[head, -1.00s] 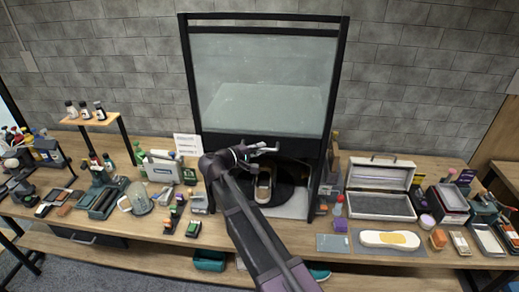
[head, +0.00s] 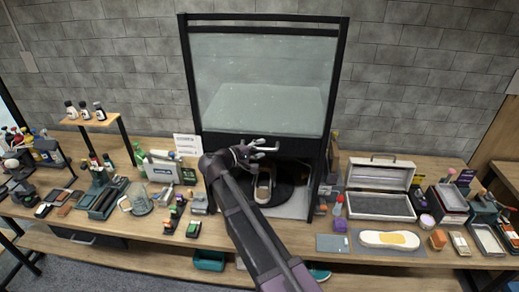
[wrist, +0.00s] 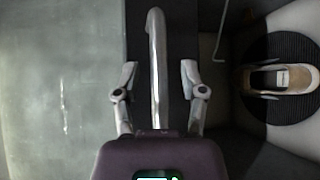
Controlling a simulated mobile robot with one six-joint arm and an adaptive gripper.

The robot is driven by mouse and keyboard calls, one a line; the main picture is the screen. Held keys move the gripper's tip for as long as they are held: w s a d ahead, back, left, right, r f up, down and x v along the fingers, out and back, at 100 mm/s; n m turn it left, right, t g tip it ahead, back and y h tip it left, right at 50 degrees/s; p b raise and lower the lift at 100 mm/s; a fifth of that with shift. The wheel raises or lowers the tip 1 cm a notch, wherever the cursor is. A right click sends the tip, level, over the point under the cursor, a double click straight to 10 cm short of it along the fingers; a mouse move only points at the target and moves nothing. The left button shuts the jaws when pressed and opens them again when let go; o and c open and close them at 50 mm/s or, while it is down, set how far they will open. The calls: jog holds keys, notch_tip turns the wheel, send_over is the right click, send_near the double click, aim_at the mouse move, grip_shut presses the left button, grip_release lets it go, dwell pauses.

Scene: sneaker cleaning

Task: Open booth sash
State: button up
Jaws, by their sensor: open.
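The booth sash (head: 262,85) is a clear pane in a black frame, with a dark bottom rail (head: 225,143). An open gap below the rail shows the booth's inside. In the wrist view, the pane (wrist: 60,90) fills the left side, and a silver bar handle (wrist: 156,40) runs along the dark rail. My gripper (head: 265,148) is at the rail in the head view. In the wrist view, its open fingers (wrist: 159,75) stand on either side of the handle, with visible gaps to it. Whether the fingers reach the handle's depth is unclear.
A sneaker (head: 263,188) sits on a dark round turntable (wrist: 255,115) inside the booth. A white sign (head: 188,144) and cleaning supplies crowd the bench to the left. An open case (head: 380,190) and a mat with a sole-shaped item (head: 389,240) lie right.

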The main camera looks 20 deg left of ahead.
jog(key=shift+f, duration=0.1)
notch_tip(320, 180, down, 29)
jog(key=b, duration=2.9)
jog(key=p+v, duration=0.2)
jog(key=v, duration=1.1)
jog(key=shift+s+r, duration=0.2)
jog(key=shift+r, duration=0.05)
jog(key=shift+a, duration=0.1)
